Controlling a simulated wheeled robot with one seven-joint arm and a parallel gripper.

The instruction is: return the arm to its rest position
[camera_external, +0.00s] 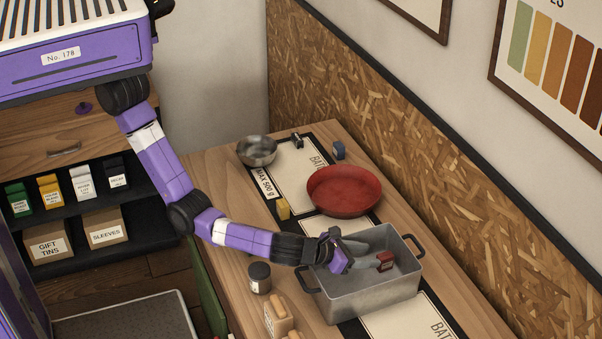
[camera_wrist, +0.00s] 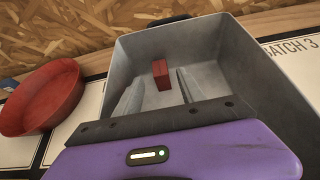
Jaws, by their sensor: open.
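My gripper (camera_external: 372,250) reaches over and into a grey metal bin (camera_external: 372,298) with dark side handles. Its two grey fingers are spread apart and hold nothing. A small red block (camera_external: 385,260) is inside the bin, just beyond the fingertips. In the wrist view the open gripper (camera_wrist: 160,88) points into the bin (camera_wrist: 235,62), and the red block (camera_wrist: 161,74) shows between and past the fingers, with gaps on both sides. My arm is stretched out over the wooden table from the left.
A red round pan (camera_external: 345,190) lies behind the bin, and a metal bowl (camera_external: 257,150) stands at the far end. A dark jar (camera_external: 259,277), a yellow block (camera_external: 283,209) and a tan-topped container (camera_external: 279,318) are near my arm. A chipboard wall (camera_external: 400,130) runs along the right.

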